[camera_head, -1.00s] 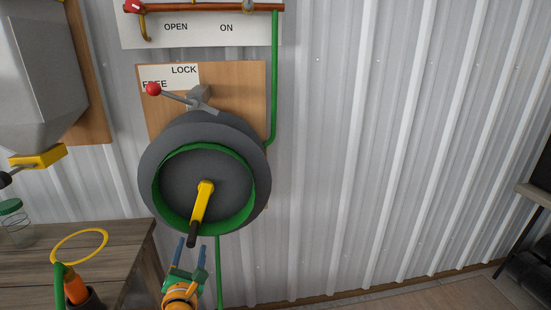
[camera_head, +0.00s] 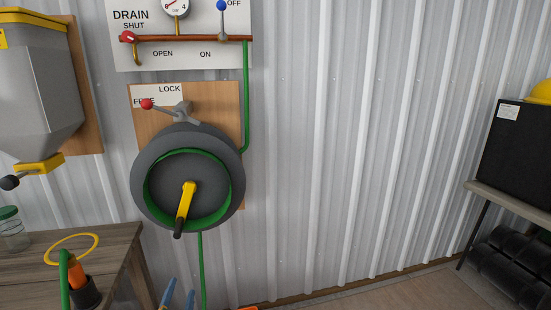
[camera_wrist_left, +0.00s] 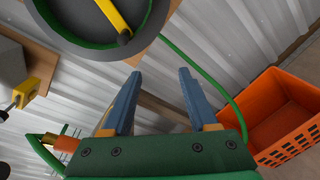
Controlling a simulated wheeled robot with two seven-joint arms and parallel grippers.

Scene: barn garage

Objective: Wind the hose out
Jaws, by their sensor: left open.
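The hose reel (camera_head: 232,165) is a dark grey drum with a green inner rim on a wooden wall board. Its yellow crank (camera_head: 186,203) points down, ending in a black handle (camera_head: 178,229). The red-knobbed lever (camera_head: 147,104) above points left, its knob over the word FREE. A green hose (camera_head: 202,268) hangs below the reel. My left gripper (camera_head: 178,296) is below the crank, apart from it, only its blue fingertips showing. In the left wrist view the gripper (camera_wrist_left: 160,78) is open and empty, with the crank (camera_wrist_left: 112,14) beyond it. My right gripper is out of view.
A grey hopper (camera_head: 38,95) hangs above. An orange crate (camera_wrist_left: 285,115) stands on the floor at right. The wall right of the reel is clear.

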